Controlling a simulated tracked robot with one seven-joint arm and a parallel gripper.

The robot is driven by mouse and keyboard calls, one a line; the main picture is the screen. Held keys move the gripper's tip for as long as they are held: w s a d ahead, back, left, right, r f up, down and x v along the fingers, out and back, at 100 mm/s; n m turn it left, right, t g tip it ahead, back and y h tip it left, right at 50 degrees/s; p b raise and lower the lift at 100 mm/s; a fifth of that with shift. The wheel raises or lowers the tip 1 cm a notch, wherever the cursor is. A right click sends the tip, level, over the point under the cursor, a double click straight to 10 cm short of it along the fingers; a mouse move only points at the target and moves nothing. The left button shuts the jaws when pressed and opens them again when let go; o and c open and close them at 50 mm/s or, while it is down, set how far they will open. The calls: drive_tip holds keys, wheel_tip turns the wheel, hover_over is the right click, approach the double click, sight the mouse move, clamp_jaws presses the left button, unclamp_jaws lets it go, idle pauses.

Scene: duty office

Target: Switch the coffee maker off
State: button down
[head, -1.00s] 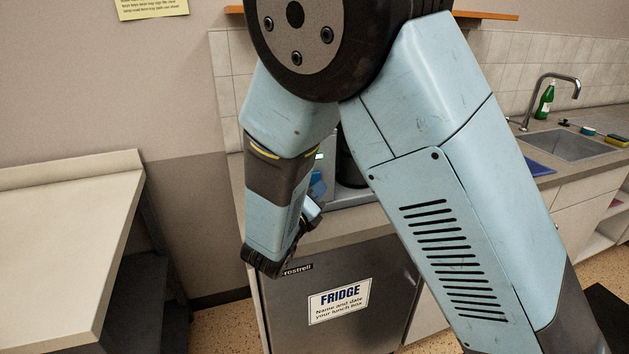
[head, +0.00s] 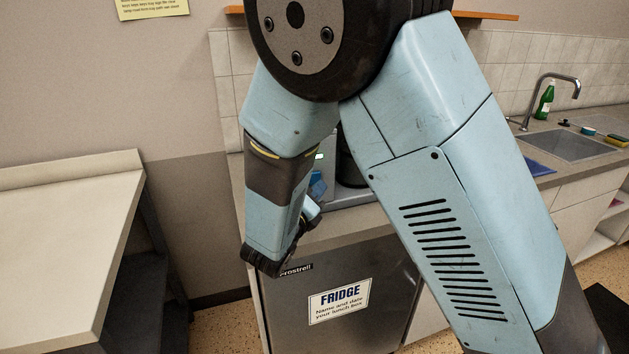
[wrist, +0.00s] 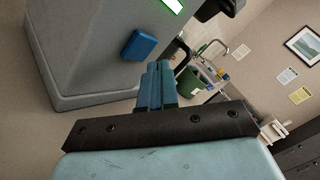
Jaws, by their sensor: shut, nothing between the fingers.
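In the wrist view, the coffee maker (wrist: 85,50) is a grey body that looks tilted in this picture. It carries a raised blue switch-like part (wrist: 139,46) and a lit green-white display (wrist: 173,5). I cannot tell the switch's position. My gripper (wrist: 157,68) is shut and empty, its two blue fingers together. Their tips appear just below and right of the blue part; I cannot tell whether they touch it. In the head view, my arm hides most of the machine and the fingertips are not clear; a small lit display (head: 319,156) shows past the arm.
A fridge (head: 385,285) with a label stands under the counter. To the right are a sink (head: 570,146), a tap (head: 548,85) and a green bottle (head: 545,100). A pale table (head: 60,240) stands at the left, with a floor gap before the fridge.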

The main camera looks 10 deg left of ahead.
drive_tip(key=shift+w+a, duration=0.1)
drive_tip(key=shift+w, duration=0.05)
drive_tip(key=shift+w+a, duration=0.1)
drive_tip(key=shift+w, duration=0.15)
drive_tip(key=shift+w+a, duration=0.25)
drive_tip(key=shift+w, duration=0.15)
idle(0.9)
drive_tip(key=shift+s, duration=0.1)
drive_tip(key=shift+s+d, duration=0.5)
drive_tip(key=shift+s, duration=0.2)
drive_tip(key=shift+s, duration=0.1)
drive_tip(key=shift+s+d+r, duration=0.1)
drive_tip(key=shift+s+d, duration=0.4)
drive_tip(key=shift+s, duration=0.3)
drive_tip(key=shift+s+d+f, duration=0.1)
drive_tip(key=shift+s+d, duration=0.45)
drive_tip(key=shift+s, duration=0.3)
drive_tip(key=shift+s+d+r, duration=0.1)
drive_tip(key=shift+s+d, duration=0.4)
drive_tip(key=shift+s, duration=0.3)
